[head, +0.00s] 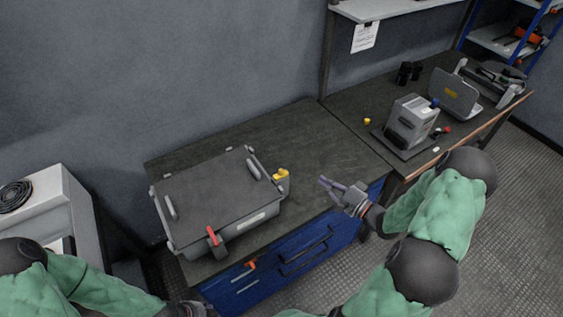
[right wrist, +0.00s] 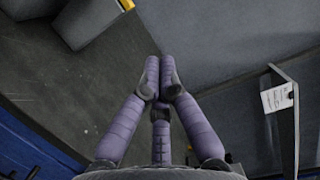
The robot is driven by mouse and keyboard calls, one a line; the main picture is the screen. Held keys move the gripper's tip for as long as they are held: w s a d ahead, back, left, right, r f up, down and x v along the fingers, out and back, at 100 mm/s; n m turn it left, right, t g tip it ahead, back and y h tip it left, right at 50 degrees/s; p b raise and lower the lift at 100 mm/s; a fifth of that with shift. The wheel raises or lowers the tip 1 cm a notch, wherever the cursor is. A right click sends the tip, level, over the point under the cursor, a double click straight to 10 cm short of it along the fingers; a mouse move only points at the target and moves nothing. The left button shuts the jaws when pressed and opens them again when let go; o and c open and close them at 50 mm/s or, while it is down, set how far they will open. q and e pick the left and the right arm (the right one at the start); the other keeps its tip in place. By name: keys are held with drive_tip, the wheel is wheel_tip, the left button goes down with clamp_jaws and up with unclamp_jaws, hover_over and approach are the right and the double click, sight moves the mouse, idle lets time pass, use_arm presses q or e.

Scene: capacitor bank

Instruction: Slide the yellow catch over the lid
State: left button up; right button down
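The yellow catch (head: 281,174) sits at the right side of a grey case, beside the lid (head: 205,195). It looks raised at the lid's edge; whether it overlaps the lid is too small to tell. In the right wrist view, a sliver of yellow (right wrist: 127,4) shows at the top edge, next to the grey case (right wrist: 92,20). My right gripper (head: 324,183) is right of the catch, apart from it, above the bench. Its purple fingers (right wrist: 159,72) are together at the tips and hold nothing.
A red catch (head: 212,236) is on the case's front side. The dark bench top (head: 290,130) is clear behind the case. A grey device (head: 411,122) and a small yellow piece (head: 367,121) are on the right bench. Blue drawers (head: 300,262) are below.

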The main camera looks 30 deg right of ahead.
sight(281, 172)
drive_tip(key=w+a+b, duration=0.3)
drive_tip(key=w+a, duration=0.4)
drive_tip(key=w, duration=0.2)
drive_tip(key=shift+b, duration=0.35)
idle(0.3)
drive_tip(key=shift+a, duration=0.15)
drive_tip(key=a+p, duration=0.1)
drive_tip(key=a, duration=0.2)
drive_tip(key=shift+a+r, duration=0.1)
drive_tip(key=shift+a, duration=0.05)
idle(0.4)
